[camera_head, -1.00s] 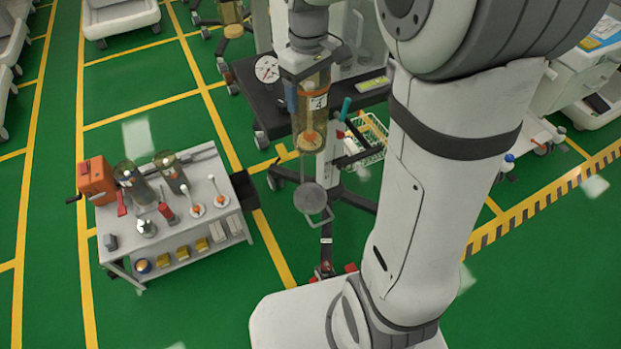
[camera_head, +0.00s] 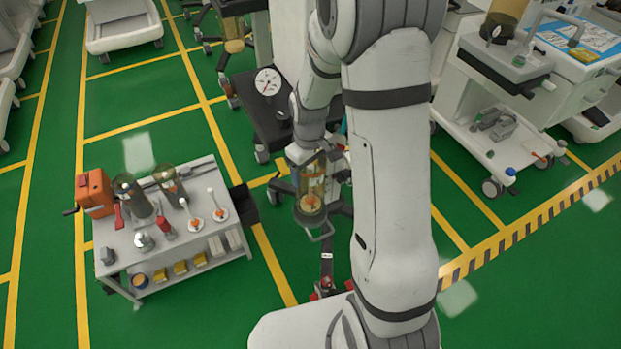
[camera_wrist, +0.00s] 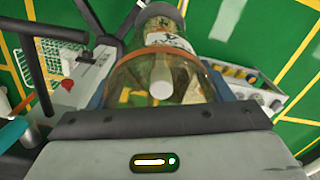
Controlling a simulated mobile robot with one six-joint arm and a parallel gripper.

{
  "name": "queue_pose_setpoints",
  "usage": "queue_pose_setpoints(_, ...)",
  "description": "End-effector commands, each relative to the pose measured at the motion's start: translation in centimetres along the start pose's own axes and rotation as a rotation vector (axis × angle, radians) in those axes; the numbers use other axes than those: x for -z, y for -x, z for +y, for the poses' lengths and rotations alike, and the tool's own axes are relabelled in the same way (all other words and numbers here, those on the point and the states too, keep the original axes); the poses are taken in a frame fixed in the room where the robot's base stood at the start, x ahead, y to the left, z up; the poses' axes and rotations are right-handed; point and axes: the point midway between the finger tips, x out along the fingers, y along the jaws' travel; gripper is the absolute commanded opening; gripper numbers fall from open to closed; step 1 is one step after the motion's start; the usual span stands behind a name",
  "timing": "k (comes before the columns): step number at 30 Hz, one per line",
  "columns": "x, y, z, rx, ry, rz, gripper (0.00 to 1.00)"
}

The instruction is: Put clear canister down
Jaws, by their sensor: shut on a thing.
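The clear canister (camera_head: 313,186) is a transparent, amber-tinted cylinder with a grey base and a wire loop at its lower end. It hangs upright in the air to the right of the small grey bench. My gripper (camera_head: 306,158) is shut on its upper part. In the wrist view the canister (camera_wrist: 165,50) lies between the dark jaws, with a white label and a pale inner tube visible. Part of its top is hidden by my gripper.
The grey bench (camera_head: 190,238) holds an orange box (camera_head: 95,192), two dark clear cylinders, a red bottle and small white-based items. A black cart with a round gauge (camera_head: 268,81) stands behind my arm. A white cart (camera_head: 495,150) is at right. Green floor lies open in front.

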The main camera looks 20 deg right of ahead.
Motion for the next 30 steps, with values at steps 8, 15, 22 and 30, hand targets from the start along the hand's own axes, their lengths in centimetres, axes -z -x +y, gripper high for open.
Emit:
queue_pose_setpoints(8, -0.1, -3.7, 0.0, 0.002, -0.001, -0.003, 0.25)
queue_pose_setpoints(15, -0.1, -3.8, 0.1, 0.0, -0.001, 0.0, 0.25)
queue_pose_setpoints(22, -0.1, -4.2, 0.1, 0.0, -0.002, -0.001, 0.79)
queue_pose_setpoints(30, -0.1, -4.1, 0.1, 0.001, -0.002, -0.001, 0.94)
